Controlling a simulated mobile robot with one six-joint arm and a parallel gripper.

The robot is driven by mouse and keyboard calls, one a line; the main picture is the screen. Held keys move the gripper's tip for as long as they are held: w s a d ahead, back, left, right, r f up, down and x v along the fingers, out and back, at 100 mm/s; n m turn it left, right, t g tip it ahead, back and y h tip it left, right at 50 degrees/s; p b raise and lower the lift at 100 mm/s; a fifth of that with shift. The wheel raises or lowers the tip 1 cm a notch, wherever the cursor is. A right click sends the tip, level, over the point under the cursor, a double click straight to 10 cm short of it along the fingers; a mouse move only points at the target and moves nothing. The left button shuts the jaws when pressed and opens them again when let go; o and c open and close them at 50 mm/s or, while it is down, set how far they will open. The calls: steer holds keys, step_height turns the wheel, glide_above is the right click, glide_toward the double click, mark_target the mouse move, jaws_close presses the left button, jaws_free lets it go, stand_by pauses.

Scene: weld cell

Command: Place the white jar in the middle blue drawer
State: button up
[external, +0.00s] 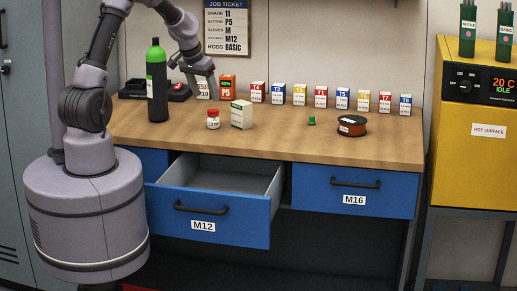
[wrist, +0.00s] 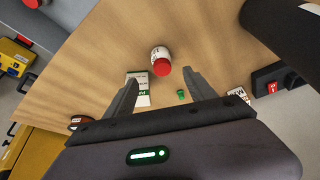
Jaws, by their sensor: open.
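A white jar with a red lid (external: 213,119) stands upright on the wooden workbench. In the wrist view the jar (wrist: 160,56) is ahead of the fingertips, roughly between their lines, and apart from them. My gripper (external: 201,88) is raised above the back of the bench, open and empty; its two fingers (wrist: 162,78) show in the wrist view. The middle blue drawer, labelled M12 (external: 208,216), is pulled open, and its visible grey inside looks empty. The closed blue drawer M16 (external: 353,190) is to its right. Another blue drawer (external: 155,161) at left is mostly hidden by my base.
A white and green box (external: 242,114) stands just right of the jar. A tall dark bottle with a green top (external: 156,80) stands to its left. A row of small numbered boxes (external: 299,95) lines the back. A dark spool (external: 352,125) and a small green item (external: 312,120) are farther right.

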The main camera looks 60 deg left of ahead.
mark_target(212, 110)
steer(key=b+x, duration=0.1)
steer(key=x, duration=0.4)
steer(key=shift+d+f, duration=0.1)
steer(key=shift+f, duration=0.1)
steer(key=x, duration=0.1)
steer(key=b+x, duration=0.1)
steer(key=x, duration=0.1)
steer(key=b+x, duration=0.1)
steer(key=x, duration=0.1)
steer(key=shift+w+a+f, duration=0.1)
steer(key=shift+w+a, duration=0.2)
steer(key=shift+a, duration=0.05)
steer(key=shift+s, duration=0.1)
steer(key=shift+c, duration=0.8)
jaws_close()
steer(key=shift+r, duration=0.3)
